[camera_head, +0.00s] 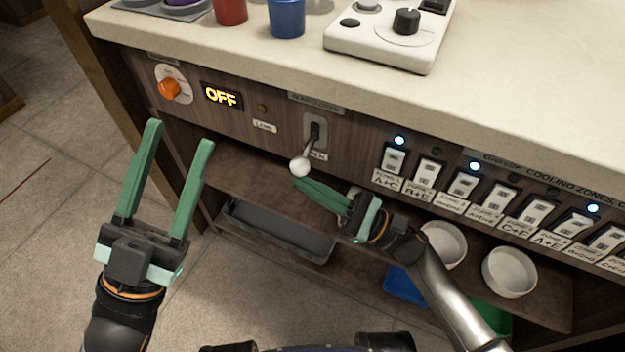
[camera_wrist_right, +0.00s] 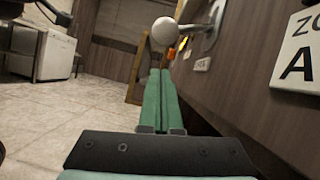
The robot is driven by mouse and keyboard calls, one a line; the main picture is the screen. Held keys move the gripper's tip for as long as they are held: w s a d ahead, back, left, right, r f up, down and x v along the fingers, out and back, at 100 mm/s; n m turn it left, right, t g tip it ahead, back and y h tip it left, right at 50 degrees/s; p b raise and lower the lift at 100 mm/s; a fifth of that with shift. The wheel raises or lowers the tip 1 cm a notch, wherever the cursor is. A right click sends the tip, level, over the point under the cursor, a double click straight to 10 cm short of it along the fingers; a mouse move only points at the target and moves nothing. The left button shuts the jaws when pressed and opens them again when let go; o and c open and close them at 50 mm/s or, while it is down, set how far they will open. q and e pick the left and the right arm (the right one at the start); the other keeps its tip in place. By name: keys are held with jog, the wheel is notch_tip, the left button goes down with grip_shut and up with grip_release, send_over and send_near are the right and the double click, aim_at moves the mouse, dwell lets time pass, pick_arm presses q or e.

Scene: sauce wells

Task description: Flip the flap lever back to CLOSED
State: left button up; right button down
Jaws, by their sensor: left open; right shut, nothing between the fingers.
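The flap lever (camera_head: 308,150) is on the counter's front panel, on a grey plate, and its white ball knob (camera_head: 300,167) hangs down and outward. The knob also shows in the right wrist view (camera_wrist_right: 165,31), just beyond and above the fingertips. My right gripper (camera_head: 300,187) is shut and empty, with its tips just below the knob; whether they touch it I cannot tell. It also shows in the right wrist view (camera_wrist_right: 160,72). My left gripper (camera_head: 181,132) is open and empty, in front of the panel at the left. The label below the lever is partly hidden and too small to read surely.
An orange dial (camera_head: 169,89) and a lit OFF display (camera_head: 221,96) are left of the lever. Several rocker switches (camera_head: 465,184) run along the right. The shelf below holds a dark tray (camera_head: 278,232) and white bowls (camera_head: 509,272). A red cup (camera_head: 231,10) and blue cup (camera_head: 287,18) stand on the counter.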

aim_at(305, 155)
jog(key=shift+s+r, duration=0.15)
jog(key=shift+r, duration=0.4)
jog(key=shift+s+r, duration=0.15)
jog(key=shift+r, duration=0.35)
jog(key=shift+s+r+m+t+p, duration=0.2)
jog(key=shift+r+m+t+p, duration=0.1)
jog(key=shift+m+p, duration=0.35)
